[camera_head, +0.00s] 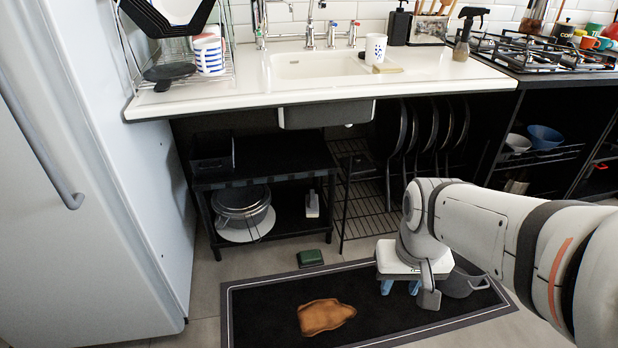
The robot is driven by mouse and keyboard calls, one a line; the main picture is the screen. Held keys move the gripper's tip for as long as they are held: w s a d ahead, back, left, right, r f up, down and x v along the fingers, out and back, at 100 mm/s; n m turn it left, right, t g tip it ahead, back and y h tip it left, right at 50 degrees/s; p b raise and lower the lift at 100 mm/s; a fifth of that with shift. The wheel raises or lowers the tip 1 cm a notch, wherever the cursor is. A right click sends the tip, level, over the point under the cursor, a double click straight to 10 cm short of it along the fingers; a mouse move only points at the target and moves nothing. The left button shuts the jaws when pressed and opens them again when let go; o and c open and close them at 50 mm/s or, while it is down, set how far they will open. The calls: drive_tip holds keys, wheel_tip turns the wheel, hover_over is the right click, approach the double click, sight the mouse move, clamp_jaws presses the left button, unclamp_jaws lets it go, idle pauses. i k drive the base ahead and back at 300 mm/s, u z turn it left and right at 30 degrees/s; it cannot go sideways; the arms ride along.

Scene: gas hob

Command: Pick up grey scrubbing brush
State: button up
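A small pale grey object with a thin upright handle (312,205) stands on the lower shelf of the black rack under the sink. It may be the grey scrubbing brush, but it is too small to be certain. My gripper (400,289) points down over the right part of the dark floor mat, to the right of and nearer than that object. Its two blue fingertips are apart, and I see nothing between them. My wrist hides part of the mat and floor behind it.
The black rack (262,181) also holds a lidded pot (241,205). A small green block (310,258) lies on the floor before it. The mat (262,304) carries a brown flat item (325,316). A dark pan (461,286) lies beside my gripper. A wire rack (362,212) stands right.

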sight(312, 205)
drive_tip(key=u, duration=2.75)
drive_tip(key=k, duration=1.55)
drive_tip(key=z, duration=1.15)
drive_tip(key=i, duration=1.7)
drive_tip(key=z, duration=0.05)
